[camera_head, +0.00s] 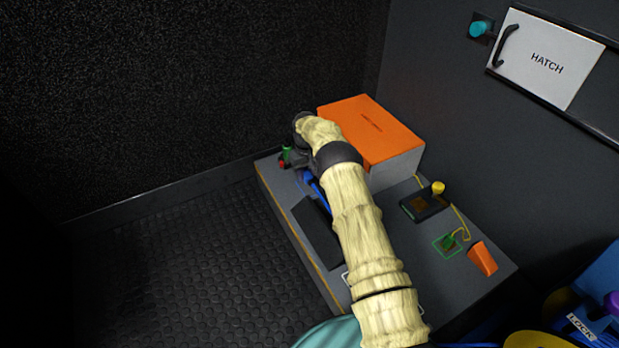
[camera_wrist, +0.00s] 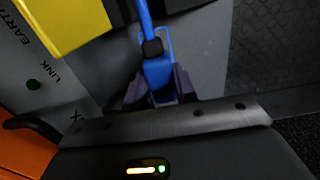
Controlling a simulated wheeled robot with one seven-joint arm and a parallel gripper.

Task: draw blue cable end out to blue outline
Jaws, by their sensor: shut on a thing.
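The blue cable end (camera_wrist: 158,73) is a blue plug with a black collar, and its blue cable runs up out of the wrist view. My gripper (camera_wrist: 159,88) is shut on the plug, with a dark finger on each side. A thin blue outline (camera_wrist: 171,42) on the grey top shows just beyond the plug and partly behind it; I cannot tell how high the plug is above it. In the head view my gripper is mostly hidden by my arm, and blue parts (camera_head: 313,184) show beside it.
An orange-topped box (camera_head: 372,130) stands close beside my wrist. A black block (camera_head: 318,232) lies near the bench's front edge. A dark unit with a yellow plug (camera_head: 438,188), a green outline (camera_head: 447,244) and an orange wedge (camera_head: 482,258) are at the right. A yellow block (camera_wrist: 65,20) shows in the wrist view.

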